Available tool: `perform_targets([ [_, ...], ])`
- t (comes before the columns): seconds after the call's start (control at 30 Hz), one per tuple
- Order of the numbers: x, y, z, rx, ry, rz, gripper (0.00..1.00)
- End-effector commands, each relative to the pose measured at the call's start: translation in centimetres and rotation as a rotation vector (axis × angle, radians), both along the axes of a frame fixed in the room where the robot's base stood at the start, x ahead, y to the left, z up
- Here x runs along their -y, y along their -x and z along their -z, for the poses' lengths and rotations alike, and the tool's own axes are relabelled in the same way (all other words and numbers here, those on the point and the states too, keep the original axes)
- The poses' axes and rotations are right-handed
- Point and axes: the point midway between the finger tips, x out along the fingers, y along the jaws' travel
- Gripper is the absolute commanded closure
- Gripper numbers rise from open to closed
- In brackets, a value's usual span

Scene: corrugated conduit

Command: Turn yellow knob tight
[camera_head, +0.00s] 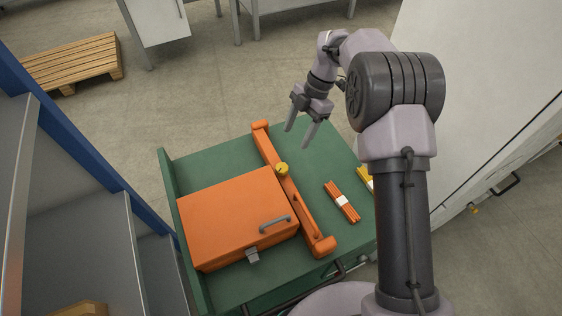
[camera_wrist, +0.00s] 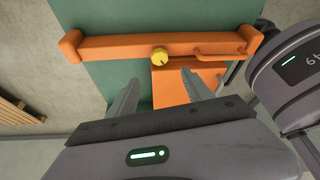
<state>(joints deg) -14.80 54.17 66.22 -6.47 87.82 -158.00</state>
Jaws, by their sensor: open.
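The yellow knob (camera_head: 281,169) sits on an orange bar (camera_head: 300,207) that runs across the green cart top. In the wrist view the knob (camera_wrist: 159,56) shows beyond my fingers, a little left of the middle between them. My gripper (camera_head: 298,137) is open and empty, above the far side of the cart and apart from the knob. In the wrist view my two fingers (camera_wrist: 161,88) are spread, with the orange bar (camera_wrist: 110,47) ahead of them.
A large orange box (camera_head: 230,215) with a grey handle lies on the green cart top (camera_head: 322,160) left of the bar. A bundle of orange sticks (camera_head: 341,201) and a yellow item (camera_head: 365,178) lie to the right. A blue-framed shelf (camera_head: 85,150) stands left; a white cabinet (camera_head: 465,80) stands right.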

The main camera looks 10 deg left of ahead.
Motion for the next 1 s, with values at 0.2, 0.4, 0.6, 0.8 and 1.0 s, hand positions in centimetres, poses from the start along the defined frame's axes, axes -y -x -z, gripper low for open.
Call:
perform_targets([
  [0.2,-1.7,2.1,6.8,-0.002,0.001,-0.002,0.41],
  [0.4,-2.8,3.3,10.7,-0.001,0.001,0.000,0.41],
  [0.6,-3.3,3.7,12.0,0.002,0.001,0.000,0.41],
  [0.8,-3.3,3.8,11.9,0.002,0.001,0.001,0.41],
  [1.0,-3.2,3.8,11.9,0.002,0.001,0.001,0.76],
])
